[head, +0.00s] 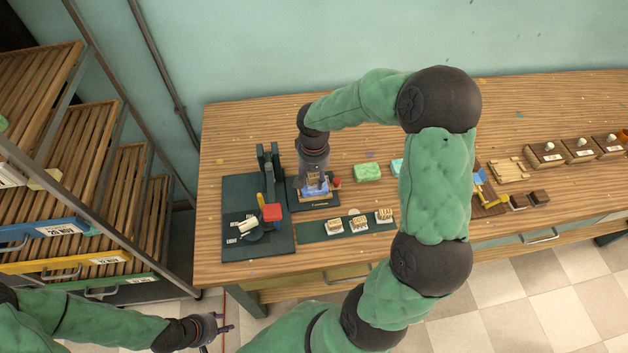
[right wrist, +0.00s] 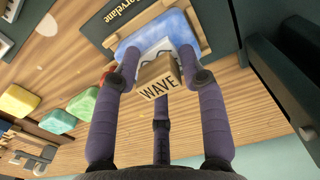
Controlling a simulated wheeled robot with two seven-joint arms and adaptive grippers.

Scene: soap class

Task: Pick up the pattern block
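A small tan wooden block (right wrist: 158,82) marked "WAVE" sits between the fingers of my right gripper (right wrist: 160,62), over a blue soap slab (right wrist: 183,27) in a wooden frame. The fingers surround the block closely; whether they press on it is unclear. In the head view, my right gripper (head: 314,180) points down at this station, and the blue soap (head: 318,189) shows beneath it. Three other patterned blocks (head: 359,223) stand on a dark green strip in front. My left gripper (head: 222,326) is low at the left, off the table, empty with its fingers apart.
A dark green station (head: 236,195) with a red-topped part is left of my right gripper. Green soap (head: 367,172) lies to its right. Wooden trays (head: 507,170) and boxes are farther right. Slatted drawers (head: 75,160) stand at the left. My right arm hides the table's middle.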

